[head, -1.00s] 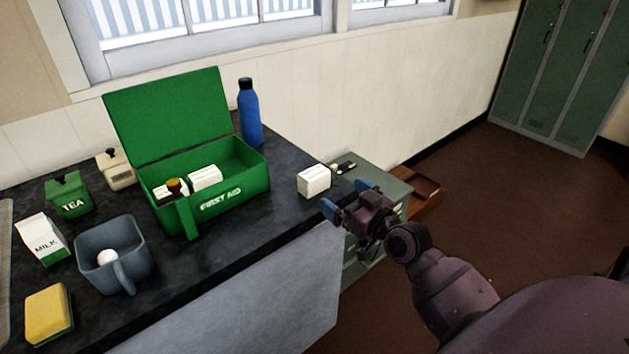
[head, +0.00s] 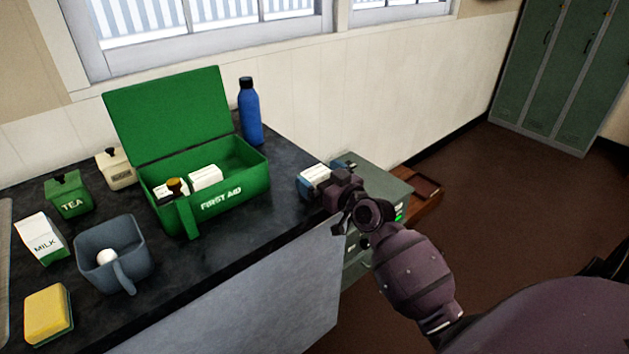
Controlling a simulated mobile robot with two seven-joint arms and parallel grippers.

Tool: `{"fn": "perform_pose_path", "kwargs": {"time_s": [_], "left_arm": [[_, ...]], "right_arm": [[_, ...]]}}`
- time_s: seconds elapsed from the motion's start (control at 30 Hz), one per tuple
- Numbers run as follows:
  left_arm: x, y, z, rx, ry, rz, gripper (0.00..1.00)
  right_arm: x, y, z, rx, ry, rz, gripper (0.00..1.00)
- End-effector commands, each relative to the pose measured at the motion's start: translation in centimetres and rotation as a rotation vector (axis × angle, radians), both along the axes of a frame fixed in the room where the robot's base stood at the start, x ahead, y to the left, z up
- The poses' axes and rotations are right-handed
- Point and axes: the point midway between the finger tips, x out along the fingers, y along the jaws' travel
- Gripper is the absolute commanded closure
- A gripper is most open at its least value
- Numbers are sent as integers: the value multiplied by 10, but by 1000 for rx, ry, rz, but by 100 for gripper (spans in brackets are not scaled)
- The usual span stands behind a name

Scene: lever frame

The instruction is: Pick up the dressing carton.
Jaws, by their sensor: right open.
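The dressing carton, a small white box (head: 314,173), stands near the right end of the dark counter. My right gripper (head: 324,177) is open at the carton, with one blue fingertip at its left side and the other behind it to the right. The gripper body hides the carton's front and lower part. I cannot tell whether the fingers touch it. My left gripper is not in view.
An open green first aid box (head: 235,197) with white cartons inside stands left of the carton. A blue bottle (head: 250,112) stands behind. A grey-blue mug (head: 113,255), milk carton (head: 40,237), tea tin (head: 68,196) and yellow sponge (head: 48,314) are further left.

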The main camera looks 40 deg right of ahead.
Motion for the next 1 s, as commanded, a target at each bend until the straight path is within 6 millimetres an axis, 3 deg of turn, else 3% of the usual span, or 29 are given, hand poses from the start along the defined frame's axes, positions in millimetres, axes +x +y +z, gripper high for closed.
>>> {"fn": "perform_pose_path", "kwargs": {"time_s": [0.2, 0.5, 0.77, 1.0], "left_arm": [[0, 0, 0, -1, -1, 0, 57], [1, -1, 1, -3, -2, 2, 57], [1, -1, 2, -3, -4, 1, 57], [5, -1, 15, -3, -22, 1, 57]], "right_arm": [[0, 0, 0, 0, 0, 0, 0], [0, 0, 0, 0, 0, 0, 46], [0, 0, 2, 0, -1, 0, 47], [0, 1, 32, 0, -9, 0, 47]]}}
